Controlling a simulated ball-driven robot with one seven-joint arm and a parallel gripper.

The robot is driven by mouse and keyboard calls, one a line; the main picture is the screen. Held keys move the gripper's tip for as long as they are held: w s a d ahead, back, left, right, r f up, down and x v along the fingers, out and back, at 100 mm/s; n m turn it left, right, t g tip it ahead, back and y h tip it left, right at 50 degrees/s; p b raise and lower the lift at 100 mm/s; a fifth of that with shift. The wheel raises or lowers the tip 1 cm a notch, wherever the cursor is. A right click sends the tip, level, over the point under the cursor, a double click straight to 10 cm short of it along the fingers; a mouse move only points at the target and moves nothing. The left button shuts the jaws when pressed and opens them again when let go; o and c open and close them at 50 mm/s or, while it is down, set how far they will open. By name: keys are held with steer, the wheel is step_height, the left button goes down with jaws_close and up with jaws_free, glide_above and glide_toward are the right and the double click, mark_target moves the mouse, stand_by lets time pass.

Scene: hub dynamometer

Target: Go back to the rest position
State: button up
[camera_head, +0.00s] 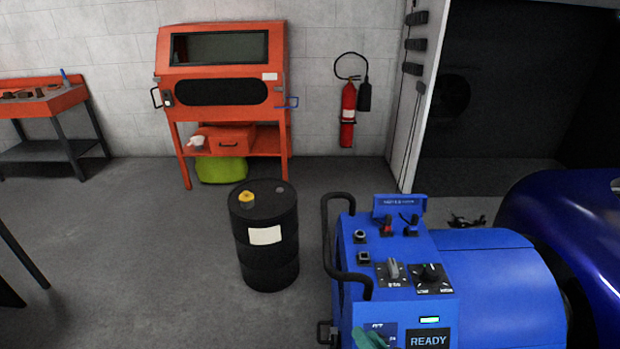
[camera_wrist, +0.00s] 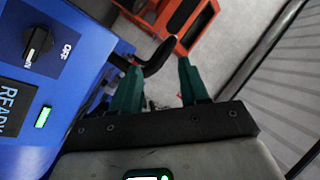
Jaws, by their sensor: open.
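My gripper (camera_wrist: 160,64) shows in the wrist view with its two green fingers apart and no object held. A black curved handle end (camera_wrist: 160,56) shows near the left finger; I cannot tell whether they touch. The blue dynamometer console (camera_head: 410,245) stands at the lower right of the head view, with switches, knobs, a lit green indicator and a "READY" display (camera_head: 428,340). Its panel also fills the left of the wrist view, with a black knob (camera_wrist: 38,42) beside "OFF". A green piece (camera_head: 370,339), likely my gripper's finger, shows at the head view's bottom edge.
A black drum (camera_head: 266,265) stands left of the console. An orange cabinet (camera_head: 222,120), a red fire extinguisher (camera_head: 348,115) and an orange workbench (camera_head: 45,105) line the wall. A shiny blue body (camera_head: 575,225) is at the right. Floor at the left is largely clear.

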steer(key=s+d+n+g+h, duration=0.1)
steer(key=s+d+g, duration=0.3)
steer(key=s, duration=0.6)
steer(key=s+d+f+n+g+h+b, duration=0.1)
steer(key=s+d+g+h, duration=0.2)
steer(key=s, duration=0.8)
steer(key=s+d+f+n+g+h+b, duration=0.1)
steer(key=s+d+g+h, duration=0.1)
steer(key=s+d+g, duration=0.4)
steer(key=s+d, duration=0.1)
steer(key=s, duration=0.3)
steer(key=shift+s+f+n+g, duration=0.15)
steer(key=shift+s+n+g, duration=0.05)
steer(key=shift+n+g, duration=0.1)
steer(key=shift+d, duration=0.1)
